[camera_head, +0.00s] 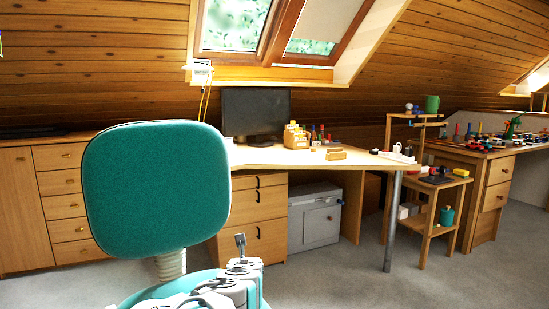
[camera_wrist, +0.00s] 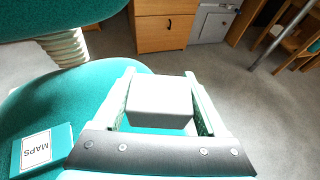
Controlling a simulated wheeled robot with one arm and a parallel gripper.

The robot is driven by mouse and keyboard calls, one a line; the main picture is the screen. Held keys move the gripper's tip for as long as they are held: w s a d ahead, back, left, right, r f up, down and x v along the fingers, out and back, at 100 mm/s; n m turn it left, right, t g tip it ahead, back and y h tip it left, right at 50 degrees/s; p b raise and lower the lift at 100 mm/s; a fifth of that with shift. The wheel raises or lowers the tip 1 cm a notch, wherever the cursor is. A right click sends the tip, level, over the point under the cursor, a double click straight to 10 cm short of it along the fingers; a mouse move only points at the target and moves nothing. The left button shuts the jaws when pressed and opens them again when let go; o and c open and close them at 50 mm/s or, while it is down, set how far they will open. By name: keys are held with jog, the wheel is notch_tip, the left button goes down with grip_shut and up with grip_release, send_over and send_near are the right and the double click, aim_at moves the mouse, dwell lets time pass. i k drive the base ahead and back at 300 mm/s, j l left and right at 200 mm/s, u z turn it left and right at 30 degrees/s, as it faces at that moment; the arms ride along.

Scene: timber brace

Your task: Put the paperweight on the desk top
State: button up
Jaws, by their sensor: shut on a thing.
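In the wrist view my gripper (camera_wrist: 160,85) is shut on a pale grey block (camera_wrist: 160,103), which looks like the paperweight, with one finger on each side. The block is above the teal chair seat (camera_wrist: 50,95); I cannot tell whether it touches the seat. The wooden desk top (camera_head: 262,160) is in the head view, beyond the chair and under the skylight. My arm shows low in the middle of the head view, but the held block is not clear there.
The teal chair back (camera_head: 155,185) stands before the desk. A MAPS book (camera_wrist: 38,150) lies on the seat. The desk holds a monitor (camera_head: 256,112), a wooden organiser (camera_head: 296,137) and small items. A side shelf (camera_head: 428,183) stands right. Grey floor (camera_head: 340,285) is open at right.

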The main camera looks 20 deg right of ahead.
aim_at(253, 158)
jog(key=i+l+u, duration=0.25)
jog(key=l, duration=0.65)
jog(key=i+l+u, duration=0.2)
jog(key=l, duration=0.7)
jog(key=l+u, duration=0.25)
jog(key=l, duration=0.65)
jog(key=i+l+u, duration=0.1)
jog(key=i+l, duration=0.25)
jog(key=i+l+u, duration=0.1)
jog(key=i+l, duration=0.2)
jog(key=i+l+u, duration=0.15)
jog(key=i+l, duration=0.15)
jog(key=l, duration=0.2)
jog(key=i+l+u, duration=0.1)
jog(key=i+l, duration=0.2)
jog(key=l, duration=0.15)
